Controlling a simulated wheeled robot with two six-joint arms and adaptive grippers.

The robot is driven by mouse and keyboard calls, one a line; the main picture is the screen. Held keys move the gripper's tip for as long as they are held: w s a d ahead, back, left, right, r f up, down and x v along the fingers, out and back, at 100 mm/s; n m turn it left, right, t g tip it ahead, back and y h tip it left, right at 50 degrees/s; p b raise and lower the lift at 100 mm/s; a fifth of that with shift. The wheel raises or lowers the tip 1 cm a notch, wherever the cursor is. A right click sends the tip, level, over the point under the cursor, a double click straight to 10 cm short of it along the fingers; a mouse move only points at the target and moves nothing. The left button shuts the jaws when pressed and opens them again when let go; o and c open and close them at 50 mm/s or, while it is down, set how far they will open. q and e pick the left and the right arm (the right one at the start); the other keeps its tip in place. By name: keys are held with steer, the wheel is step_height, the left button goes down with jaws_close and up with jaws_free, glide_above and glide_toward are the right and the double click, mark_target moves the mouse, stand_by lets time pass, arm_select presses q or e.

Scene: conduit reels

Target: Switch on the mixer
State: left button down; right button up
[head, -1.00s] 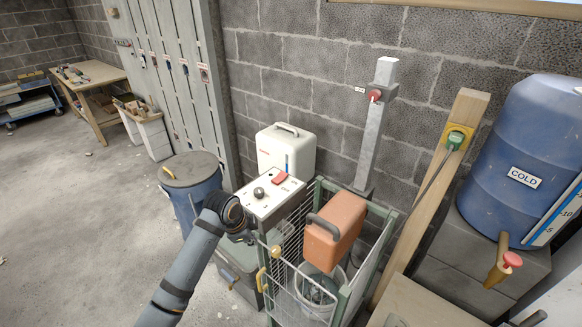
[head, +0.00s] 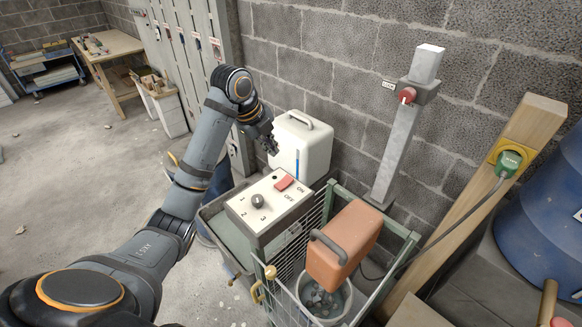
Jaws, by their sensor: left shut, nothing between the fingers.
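A white control panel (head: 247,217) sits on a box beside the green-framed cage. It has a red rocker switch (head: 284,183) between the words ON and OFF, and a dark knob (head: 257,201) by the numbers 1, 2 and 3. Which side of the rocker is down I cannot tell. An orange-brown housing with a dark handle (head: 342,245), probably the mixer, is in the cage above a grey bucket (head: 322,303). My left gripper (head: 270,147) is shut and empty, above and behind the panel, apart from the switch. My right gripper is not in view.
A white canister (head: 303,146) stands close behind the panel, beside my left gripper. A mesh gate with a yellow handle (head: 270,272) fronts the cage. A grey post carries a red switch (head: 407,95). A green plug (head: 508,160) with a cable sits on a wooden post.

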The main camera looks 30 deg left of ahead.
arm_select(q)
steer(key=s, duration=0.1)
glide_toward(289, 178)
steer(key=shift+d+f+p, duration=0.1)
steer(key=shift+p, duration=0.25)
steer(key=p+x, duration=0.1)
steer(key=x, duration=0.4)
steer(key=shift+w+f+p, duration=0.15)
steer(key=shift+f+p, duration=0.15)
steer(key=shift+p, duration=0.05)
steer(key=shift+w+f, duration=0.2)
steer(key=shift+f, duration=0.3)
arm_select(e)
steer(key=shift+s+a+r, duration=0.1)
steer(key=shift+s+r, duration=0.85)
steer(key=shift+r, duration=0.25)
